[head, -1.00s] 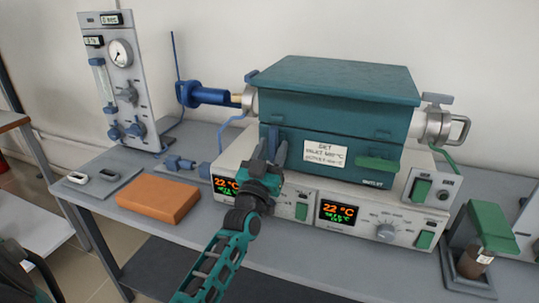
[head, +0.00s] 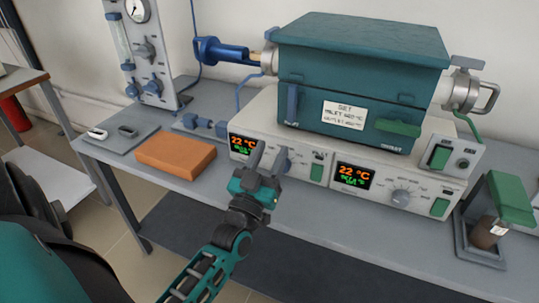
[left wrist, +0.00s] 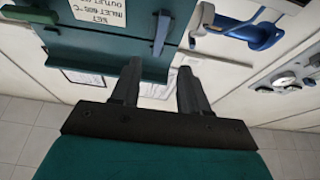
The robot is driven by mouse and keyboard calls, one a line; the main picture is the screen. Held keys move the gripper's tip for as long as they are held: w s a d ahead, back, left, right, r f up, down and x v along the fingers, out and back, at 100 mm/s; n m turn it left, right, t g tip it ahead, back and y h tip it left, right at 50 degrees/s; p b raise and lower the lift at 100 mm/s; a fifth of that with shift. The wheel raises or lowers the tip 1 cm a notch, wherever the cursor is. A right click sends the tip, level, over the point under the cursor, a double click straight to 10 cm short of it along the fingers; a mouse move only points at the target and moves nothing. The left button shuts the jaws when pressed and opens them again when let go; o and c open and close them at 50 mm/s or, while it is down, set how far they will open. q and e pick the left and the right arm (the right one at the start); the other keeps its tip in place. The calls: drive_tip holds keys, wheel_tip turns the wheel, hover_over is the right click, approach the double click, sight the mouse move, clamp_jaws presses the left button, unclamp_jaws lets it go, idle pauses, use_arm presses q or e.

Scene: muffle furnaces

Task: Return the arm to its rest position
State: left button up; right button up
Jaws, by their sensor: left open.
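My left gripper (head: 268,158) is open and empty in the head view, in front of the control panel of the teal furnace (head: 355,75). Its two fingers are apart and point up towards the panel. In the left wrist view the open gripper (left wrist: 158,72) has nothing between its fingertips, and the furnace (left wrist: 100,45) shows upside down beyond them. My right gripper is not in view.
The base panel has two lit displays reading 22 °C (head: 354,176). An orange block (head: 175,153) lies on the grey bench, left of the gripper. A gas panel (head: 142,50) stands at the back left. A green-topped holder with a bottle (head: 490,225) stands at the right.

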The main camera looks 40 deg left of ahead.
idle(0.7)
use_arm(q)
drive_tip(key=s+d+f+m+g+h+p, duration=0.1)
drive_tip(key=s+d+f+m+g+h, duration=0.1)
drive_tip(key=s+d+f+g, duration=0.3)
drive_tip(key=s+d+f+m+g+h+p, duration=0.2)
drive_tip(key=s+d+f+g+h, duration=0.3)
drive_tip(key=f, duration=0.9)
drive_tip(key=s+d+m+g, duration=0.1)
drive_tip(key=s+d, duration=0.2)
drive_tip(key=s, duration=0.1)
drive_tip(key=shift+d+m, duration=0.3)
drive_tip(key=shift+d, duration=0.1)
drive_tip(key=shift+w+r, duration=0.1)
drive_tip(key=shift+h, duration=0.3)
